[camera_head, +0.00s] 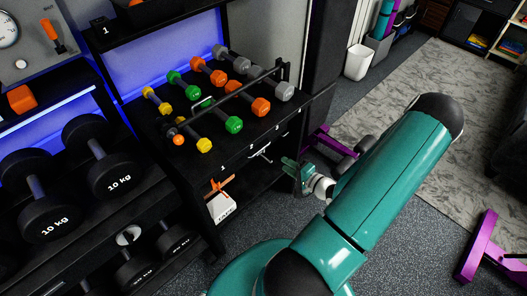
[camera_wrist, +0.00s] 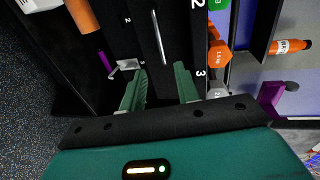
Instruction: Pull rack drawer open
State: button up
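The black rack (camera_head: 190,160) stands left of centre in the head view, with dumbbells on top and numbers 1 to 3 along its front edge. A dark drawer front with a pale metal handle (camera_head: 262,151) sits below the numbers. In the wrist view the handle (camera_wrist: 161,38) is a thin silver bar ahead of my gripper. My gripper (camera_head: 291,166) is to the right of the handle in the head view. In the wrist view my gripper (camera_wrist: 160,90) has its two green fingers apart, with nothing between them. The fingers appear apart from the handle.
A white tag (camera_head: 222,208) hangs on an orange strap at the rack's front left. Large black dumbbells (camera_head: 117,174) stand on the left rack. Purple equipment (camera_head: 318,143) is close behind my gripper. A grey patterned rug (camera_head: 400,90) lies right.

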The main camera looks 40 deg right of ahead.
jog(key=x, duration=1.2)
jog(key=shift+w, duration=0.4)
jog(key=shift+a, duration=0.1)
jog(key=shift+c, duration=0.4)
grip_shut()
